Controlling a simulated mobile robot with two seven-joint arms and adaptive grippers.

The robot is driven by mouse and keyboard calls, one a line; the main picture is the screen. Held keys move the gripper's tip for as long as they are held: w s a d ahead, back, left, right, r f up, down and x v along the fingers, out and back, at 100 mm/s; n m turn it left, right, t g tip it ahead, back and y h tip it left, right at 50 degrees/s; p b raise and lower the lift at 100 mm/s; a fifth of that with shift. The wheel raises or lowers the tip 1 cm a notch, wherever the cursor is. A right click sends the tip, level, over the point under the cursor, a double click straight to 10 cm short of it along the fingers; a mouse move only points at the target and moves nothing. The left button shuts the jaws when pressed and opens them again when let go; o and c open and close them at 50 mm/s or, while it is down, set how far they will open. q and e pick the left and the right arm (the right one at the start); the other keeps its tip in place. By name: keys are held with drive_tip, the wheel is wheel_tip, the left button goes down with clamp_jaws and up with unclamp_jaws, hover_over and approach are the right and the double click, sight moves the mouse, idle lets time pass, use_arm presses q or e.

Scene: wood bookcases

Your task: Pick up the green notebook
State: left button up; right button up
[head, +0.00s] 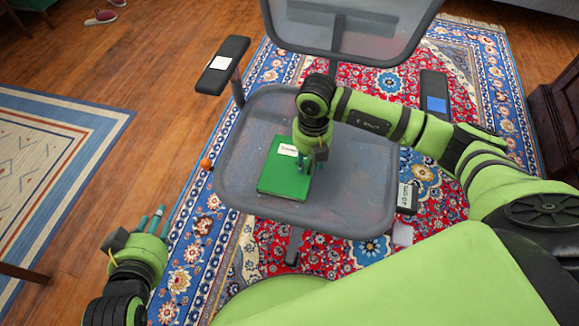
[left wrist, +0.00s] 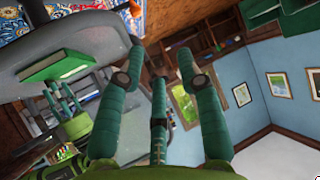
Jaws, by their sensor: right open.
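The green notebook (head: 280,178), with a white label near its top edge, lies flat on the grey seat of an office chair (head: 240,130). It also shows in the left wrist view (left wrist: 55,66), near the seat's edge. My right gripper (head: 308,168) points down over the notebook's right side, with its fingers apart. I cannot tell whether the fingers touch the notebook. My left gripper (head: 152,220) is open and empty, to the left of the chair and away from the notebook. Its spread fingers fill the middle of the left wrist view (left wrist: 160,70).
The chair's backrest (head: 345,35) and its armrests (head: 222,65) (head: 433,95) rise around the seat. A patterned rug (head: 175,280) lies under it. A small orange ball (head: 206,164) shows by the seat's left edge. A dark wooden cabinet (head: 556,125) stands at the right.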

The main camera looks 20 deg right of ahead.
drive_tip(key=shift+f, duration=0.6)
clamp_jaws()
use_arm(q)
drive_tip(key=shift+w+d+r+t, duration=0.2)
drive_tip(key=shift+w+r+t, duration=0.15)
drive_tip(key=shift+r, duration=0.15)
drive_tip(key=shift+w+d+r+t, duration=0.2)
drive_tip(key=shift+w+r+t, duration=0.1)
drive_tip(key=shift+r, duration=0.15)
use_arm(e)
drive_tip(key=shift+r, duration=0.15)
